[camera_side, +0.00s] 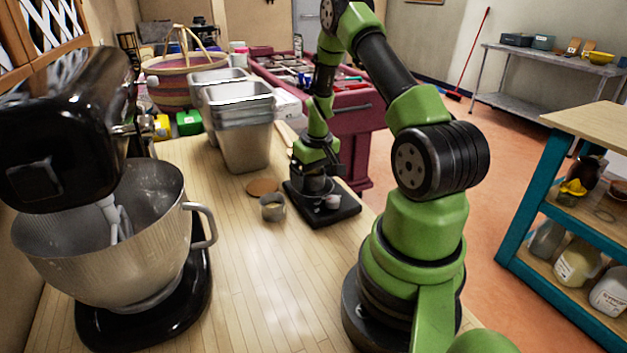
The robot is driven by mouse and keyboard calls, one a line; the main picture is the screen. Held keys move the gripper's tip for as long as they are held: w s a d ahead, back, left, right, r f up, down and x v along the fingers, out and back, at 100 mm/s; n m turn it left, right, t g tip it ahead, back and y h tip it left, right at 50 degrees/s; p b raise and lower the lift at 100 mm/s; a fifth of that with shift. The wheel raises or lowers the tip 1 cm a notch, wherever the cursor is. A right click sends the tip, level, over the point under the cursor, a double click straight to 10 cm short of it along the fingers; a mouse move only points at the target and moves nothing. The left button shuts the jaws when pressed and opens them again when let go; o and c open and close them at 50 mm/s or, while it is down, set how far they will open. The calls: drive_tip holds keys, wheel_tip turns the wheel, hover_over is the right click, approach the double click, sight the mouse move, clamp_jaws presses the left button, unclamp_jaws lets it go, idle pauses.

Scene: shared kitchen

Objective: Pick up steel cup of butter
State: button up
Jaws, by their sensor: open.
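The steel cup of butter (272,207) is a small, short metal cup with pale yellow content. It stands upright on the wooden counter in the middle of the view. My gripper (317,193) is small and dark at the end of my green and black arm, pointing down to the right of the cup and apart from it. It is open and does not hold the cup. Its fingers are hard to make out against the dark flat item (335,219) below it.
A stand mixer with a steel bowl (95,250) fills the left. A round brown disc (263,187) lies behind the cup. Tall steel containers (243,140) stand further back. The counter (255,290) in front of the cup is clear.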

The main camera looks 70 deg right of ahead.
drive_tip(key=c, duration=1.1)
drive_tip(key=shift+r, duration=0.1)
drive_tip(key=shift+c, duration=0.2)
